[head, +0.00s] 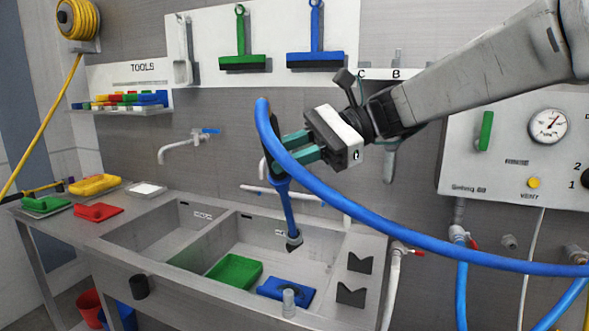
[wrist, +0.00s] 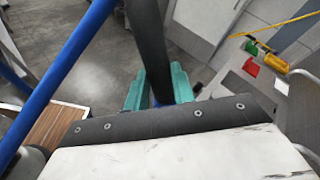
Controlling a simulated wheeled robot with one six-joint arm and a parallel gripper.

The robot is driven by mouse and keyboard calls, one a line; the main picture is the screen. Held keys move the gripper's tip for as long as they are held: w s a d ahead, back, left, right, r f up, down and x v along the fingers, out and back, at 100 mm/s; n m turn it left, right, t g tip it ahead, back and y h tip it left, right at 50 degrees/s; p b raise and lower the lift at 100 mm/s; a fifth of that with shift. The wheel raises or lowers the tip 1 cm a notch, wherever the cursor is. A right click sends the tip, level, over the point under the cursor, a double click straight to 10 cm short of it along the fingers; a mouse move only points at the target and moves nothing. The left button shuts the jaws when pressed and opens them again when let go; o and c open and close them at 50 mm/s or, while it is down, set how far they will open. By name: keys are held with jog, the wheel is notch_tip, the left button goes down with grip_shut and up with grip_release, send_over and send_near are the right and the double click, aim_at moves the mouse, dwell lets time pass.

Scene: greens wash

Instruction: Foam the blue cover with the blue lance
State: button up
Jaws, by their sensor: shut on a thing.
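My gripper (head: 284,150) has teal fingers and is shut on the dark handle of the blue lance (head: 286,205), above the sink. The lance hangs steeply down, its grey nozzle low over the right basin. A blue hose runs from its top across to the right. In the wrist view the dark handle of the lance (wrist: 148,45) stands between the teal fingers (wrist: 155,90). The blue cover (head: 285,292) lies in the front of the right basin, below the nozzle and apart from it. A grey post partly hides it. No foam shows on it.
A green cover (head: 234,271) lies left of the blue one. Red (head: 98,212), yellow (head: 94,185) and green (head: 45,204) pieces lie on the left counter. A tap (head: 190,142) juts from the wall. Black notched holders (head: 351,294) stand at the right rim. A gauge panel (head: 515,155) is at right.

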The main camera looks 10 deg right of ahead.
aim_at(290, 180)
jog(key=shift+w+f, duration=0.25)
jog(key=shift+f, duration=0.25)
jog(key=shift+w+d+f, duration=0.15)
jog(key=shift+w+f, duration=0.2)
jog(key=shift+f, duration=0.35)
jog(key=shift+w+d+f, duration=0.2)
jog(key=shift+w+f, duration=0.1)
jog(key=shift+f, duration=0.45)
jog(key=shift+w+d+f, duration=0.15)
jog(key=shift+w+f, duration=0.2)
jog(key=shift+f, duration=0.35)
jog(key=shift+o, duration=0.2)
grip_shut()
